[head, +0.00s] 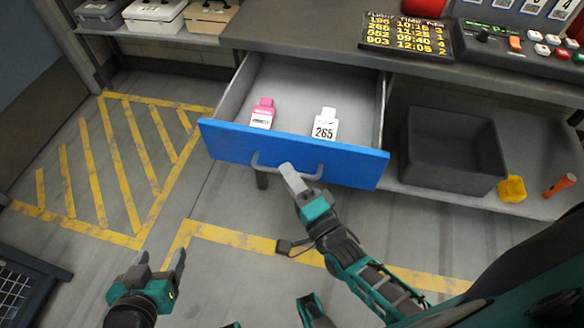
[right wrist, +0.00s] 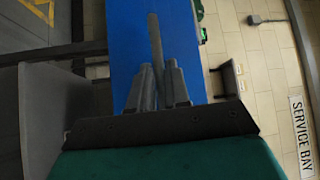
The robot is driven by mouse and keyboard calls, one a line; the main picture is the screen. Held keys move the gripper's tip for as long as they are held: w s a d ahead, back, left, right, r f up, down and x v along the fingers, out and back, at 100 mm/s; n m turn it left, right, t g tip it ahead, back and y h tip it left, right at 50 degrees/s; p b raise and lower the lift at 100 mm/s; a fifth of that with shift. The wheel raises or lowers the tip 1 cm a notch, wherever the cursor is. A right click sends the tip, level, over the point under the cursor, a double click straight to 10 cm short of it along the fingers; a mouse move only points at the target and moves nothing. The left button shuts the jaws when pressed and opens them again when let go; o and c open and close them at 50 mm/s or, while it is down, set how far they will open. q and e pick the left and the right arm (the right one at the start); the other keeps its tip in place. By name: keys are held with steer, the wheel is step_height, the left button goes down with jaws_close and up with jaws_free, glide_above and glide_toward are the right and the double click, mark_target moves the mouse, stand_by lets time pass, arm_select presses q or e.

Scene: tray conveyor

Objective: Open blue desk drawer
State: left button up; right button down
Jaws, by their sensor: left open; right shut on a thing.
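The blue desk drawer (head: 225,143) is pulled out below the desk in the head view, with its inside showing. A pink tag (head: 262,114) and a white tag marked 265 (head: 325,126) lie in it. My right gripper (head: 288,172) is shut on the drawer's grey bar handle (head: 265,167), near the handle's right part. In the right wrist view, its fingers (right wrist: 158,85) close around the handle (right wrist: 154,40) in front of the blue drawer front (right wrist: 125,45). My left gripper (head: 160,262) is open and empty, low over the floor at the lower left, apart from the drawer.
A dark grey bin (head: 450,150), a yellow object (head: 512,188) and an orange flashlight (head: 560,185) are on the lower shelf at right. A flight board (head: 408,36) and a button panel (head: 520,45) stand on the desk (head: 300,30). The yellow-striped floor at left is clear.

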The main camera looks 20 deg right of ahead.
steer(key=c, duration=1.2)
jaws_free()
arm_select(q)
steer(key=shift+r, duration=0.1)
arm_select(e)
steer(key=shift+o, duration=0.2)
steer(key=v, duration=1.3)
arm_select(q)
steer(key=shift+a, duration=0.1)
